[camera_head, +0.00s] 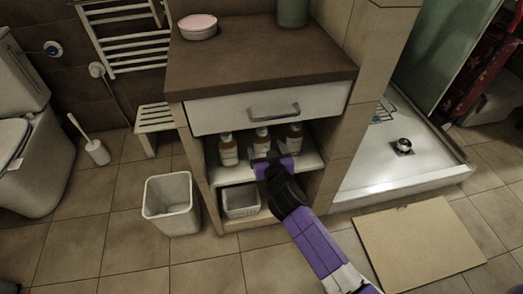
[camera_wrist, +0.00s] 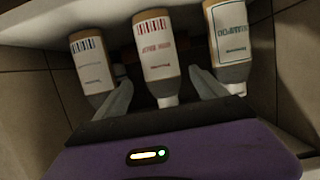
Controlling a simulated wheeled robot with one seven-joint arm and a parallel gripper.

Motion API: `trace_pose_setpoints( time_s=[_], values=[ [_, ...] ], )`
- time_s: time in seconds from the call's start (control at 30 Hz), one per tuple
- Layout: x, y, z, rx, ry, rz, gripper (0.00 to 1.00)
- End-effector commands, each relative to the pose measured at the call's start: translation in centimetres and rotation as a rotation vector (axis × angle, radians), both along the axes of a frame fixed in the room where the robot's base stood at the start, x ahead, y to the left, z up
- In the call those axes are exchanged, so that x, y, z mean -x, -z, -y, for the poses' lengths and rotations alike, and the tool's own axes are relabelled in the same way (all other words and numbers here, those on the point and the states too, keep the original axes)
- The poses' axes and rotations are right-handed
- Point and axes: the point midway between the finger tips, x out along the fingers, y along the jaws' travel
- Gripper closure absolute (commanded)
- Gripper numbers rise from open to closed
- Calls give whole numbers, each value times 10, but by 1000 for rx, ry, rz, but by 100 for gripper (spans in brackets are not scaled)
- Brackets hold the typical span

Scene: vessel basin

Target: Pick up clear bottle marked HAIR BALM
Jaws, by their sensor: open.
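Three bottles with tan contents and white labels stand on the open shelf under the drawer. The middle bottle (camera_head: 262,142) shows in the wrist view (camera_wrist: 157,55) with red two-word print, upside down, that looks like HAIR BALM; the letters are hard to read. The left bottle (camera_wrist: 92,65) has a blue-striped label. The right bottle (camera_wrist: 230,40) has dark print that looks like SHAMPOO. My gripper (camera_head: 268,161) is at the shelf front; in the wrist view its open fingers (camera_wrist: 162,92) lie either side of the middle bottle's cap end. Contact is not clear.
The drawer front (camera_head: 268,108) is close above the bottles. A small basket (camera_head: 240,203) sits on the lower shelf. A bin (camera_head: 171,204) stands on the floor at left. The cabinet's side walls bound the shelf, and the outer bottles are close to the fingers.

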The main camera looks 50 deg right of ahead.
Motion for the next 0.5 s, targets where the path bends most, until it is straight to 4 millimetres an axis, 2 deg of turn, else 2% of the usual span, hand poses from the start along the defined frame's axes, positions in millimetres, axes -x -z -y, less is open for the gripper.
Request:
trace_pose_setpoints(
  time_s=[0.37, 0.5],
  values=[
    [-32, 12, 20, -1, 5, 2, 19],
    [-50, 19, 29, -1, 4, 3, 19]
  ],
)
